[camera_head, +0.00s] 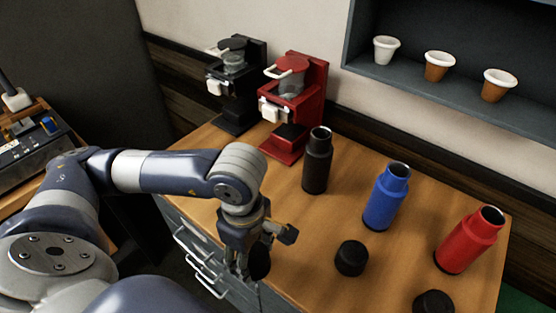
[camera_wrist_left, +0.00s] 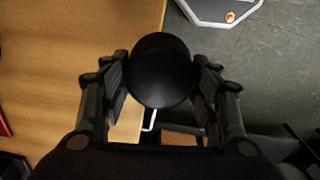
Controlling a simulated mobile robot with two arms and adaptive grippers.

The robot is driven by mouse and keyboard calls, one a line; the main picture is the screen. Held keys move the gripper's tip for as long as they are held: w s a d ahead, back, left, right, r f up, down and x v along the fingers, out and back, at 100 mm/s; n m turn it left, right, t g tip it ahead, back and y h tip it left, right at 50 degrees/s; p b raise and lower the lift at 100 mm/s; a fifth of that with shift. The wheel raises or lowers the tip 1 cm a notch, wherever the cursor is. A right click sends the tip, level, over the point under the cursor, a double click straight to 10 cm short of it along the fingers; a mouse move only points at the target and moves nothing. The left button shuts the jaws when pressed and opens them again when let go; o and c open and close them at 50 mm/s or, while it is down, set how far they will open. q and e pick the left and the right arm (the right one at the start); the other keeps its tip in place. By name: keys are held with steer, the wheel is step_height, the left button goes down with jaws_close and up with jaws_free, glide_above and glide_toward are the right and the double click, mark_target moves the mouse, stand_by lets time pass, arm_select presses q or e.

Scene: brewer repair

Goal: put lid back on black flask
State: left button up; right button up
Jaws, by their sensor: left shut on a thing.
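The black flask (camera_head: 317,162) stands upright and open-topped on the wooden counter, in front of the red brewer. My left gripper (camera_head: 249,268) is at the counter's front-left edge, to the left of and nearer than the flask. It is shut on a round black lid (camera_head: 260,262), partly hidden by the fingers in the head view. In the left wrist view the lid (camera_wrist_left: 161,70) sits between both fingers, over the counter edge and the floor. My right gripper is not in view.
Blue (camera_head: 386,196) and red (camera_head: 470,240) open flasks stand to the right. Two more black lids (camera_head: 351,258) (camera_head: 433,302) lie on the counter (camera_head: 300,235). Black (camera_head: 236,85) and red (camera_head: 294,105) brewers stand behind. A shelf (camera_head: 460,92) holds cups. Drawer handles jut out below.

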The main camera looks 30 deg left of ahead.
arm_select(q)
steer(key=shift+w+d+r+m, duration=0.15)
steer(key=shift+w+m, duration=0.3)
steer(key=shift+m, duration=0.35)
steer(key=w+d+r+m, duration=0.1)
steer(key=w+r+m, duration=0.1)
steer(key=m, duration=0.6)
steer(key=w+r+m, duration=0.1)
steer(key=w+m, duration=0.3)
steer(key=m, duration=0.4)
steer(key=shift+w+d+r, duration=0.35)
steer(key=shift+w, duration=0.05)
